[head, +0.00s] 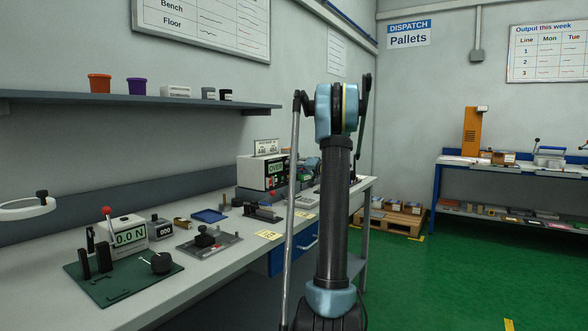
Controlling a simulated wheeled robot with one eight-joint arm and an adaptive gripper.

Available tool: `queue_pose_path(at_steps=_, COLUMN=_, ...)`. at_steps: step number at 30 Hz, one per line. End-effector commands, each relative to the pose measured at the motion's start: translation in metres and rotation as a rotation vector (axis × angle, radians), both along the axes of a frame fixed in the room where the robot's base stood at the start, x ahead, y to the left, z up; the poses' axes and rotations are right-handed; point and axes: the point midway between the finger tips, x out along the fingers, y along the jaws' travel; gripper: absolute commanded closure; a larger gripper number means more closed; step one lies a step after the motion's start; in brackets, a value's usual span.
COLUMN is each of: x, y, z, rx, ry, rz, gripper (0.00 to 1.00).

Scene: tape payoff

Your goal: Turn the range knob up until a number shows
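A white bench meter with a dark front (251,172) stands towards the far end of the workbench. Its green display (277,168) appears to read "OVER", not a number. A small card with printed figures (266,146) stands on top of it. I cannot make out the range knob; the right part of the meter's front is small and partly covered by parts of my arm. My arm rises through the middle of the picture and reaches away towards the meter. My gripper is mostly hidden behind it, so its fingers and any contact with the knob cannot be seen.
Nearer on the workbench (150,290) are a force gauge reading 0.0 N (129,237) on a green plate, a small counter (161,228), a blue tray (209,215) and a grey fixture (208,243). A shelf (150,101) hangs above. Green floor (450,285) is clear at right.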

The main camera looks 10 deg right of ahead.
Motion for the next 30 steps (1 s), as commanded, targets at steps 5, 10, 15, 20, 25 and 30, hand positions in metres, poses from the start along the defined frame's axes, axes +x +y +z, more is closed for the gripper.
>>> queue_pose_path(at_steps=5, x=-0.0001, y=-0.0004, z=-0.0001, rx=0.0, ry=0.0, rz=0.0, gripper=1.0)
queue_pose_path(at_steps=10, x=0.0, y=-0.0013, z=-0.0004, rx=0.001, ry=0.002, rz=-0.001, gripper=1.0)
queue_pose_path(at_steps=15, x=-0.0001, y=-0.002, z=-0.0005, rx=0.021, ry=0.023, rz=-0.001, gripper=1.0)
queue_pose_path(at_steps=20, x=-0.0002, y=-0.0023, z=-0.0003, rx=0.072, ry=0.075, rz=-0.003, gripper=1.0)
queue_pose_path(at_steps=25, x=-0.0002, y=-0.0028, z=0.0004, rx=0.163, ry=0.166, rz=-0.003, gripper=1.0)
queue_pose_path(at_steps=30, x=-0.0001, y=-0.0032, z=0.0006, rx=0.276, ry=0.279, rz=-0.005, gripper=1.0)
